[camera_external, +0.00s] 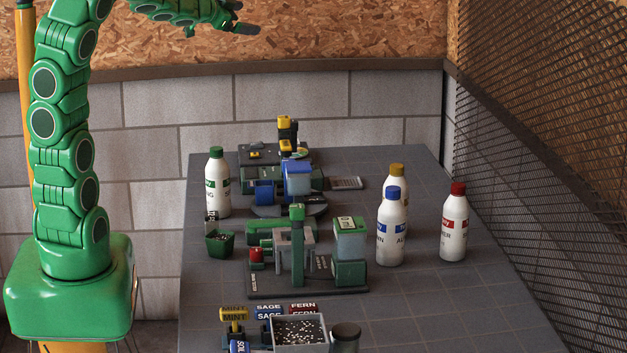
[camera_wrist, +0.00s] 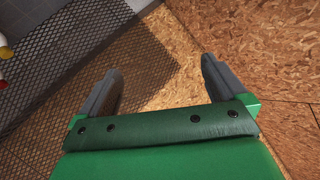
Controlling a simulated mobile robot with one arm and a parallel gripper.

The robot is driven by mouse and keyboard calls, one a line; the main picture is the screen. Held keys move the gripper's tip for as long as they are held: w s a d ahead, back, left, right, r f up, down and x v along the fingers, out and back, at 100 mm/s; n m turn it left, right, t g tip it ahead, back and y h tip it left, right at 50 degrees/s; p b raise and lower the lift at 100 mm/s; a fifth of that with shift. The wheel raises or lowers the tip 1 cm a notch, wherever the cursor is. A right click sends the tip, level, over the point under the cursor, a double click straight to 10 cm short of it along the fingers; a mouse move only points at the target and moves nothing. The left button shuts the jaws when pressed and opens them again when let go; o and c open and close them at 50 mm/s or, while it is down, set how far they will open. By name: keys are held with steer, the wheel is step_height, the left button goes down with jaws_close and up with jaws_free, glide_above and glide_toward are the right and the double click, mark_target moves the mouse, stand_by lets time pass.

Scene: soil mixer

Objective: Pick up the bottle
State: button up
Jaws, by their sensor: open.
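Several white bottles stand upright on the grey table. One with a green cap (camera_external: 217,183) is at the left. One with a blue cap (camera_external: 391,228), one with a yellow cap (camera_external: 397,183) partly hidden behind it, and one with a red cap (camera_external: 454,224) are at the right. The frames do not show which bottle is meant. My gripper (camera_external: 250,20) is at the top of the external view, high above the table and far from all bottles. In the wrist view my gripper (camera_wrist: 160,88) is open and empty, with both fingers apart.
Green and grey machine parts (camera_external: 300,245) fill the middle of the table (camera_external: 480,310). A tray of pellets (camera_external: 299,332) and small labels stand at the front. A mesh screen (camera_external: 545,150) borders the right side. Bare table lies around the right-hand bottles.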

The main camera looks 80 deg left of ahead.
steer(key=s+d+f+m+t+h, duration=0.2)
steer(key=s+d+f+h, duration=0.1)
steer(key=s+f+h, duration=0.95)
steer(key=y, duration=0.2)
glide_toward(217, 186)
step_height(217, 186, down, 3)
steer(key=w+a, duration=0.2)
steer(key=a, duration=0.1)
steer(key=shift+y, duration=0.25)
steer(key=shift+r+x, duration=0.15)
steer(key=shift+x, duration=1.75)
steer(key=shift+r+x, duration=0.15)
steer(key=shift+x, duration=1.75)
steer(key=shift+w+d, duration=0.1)
steer(key=shift+d, duration=0.05)
steer(key=c, duration=1.5)
steer(key=shift+r, duration=0.15)
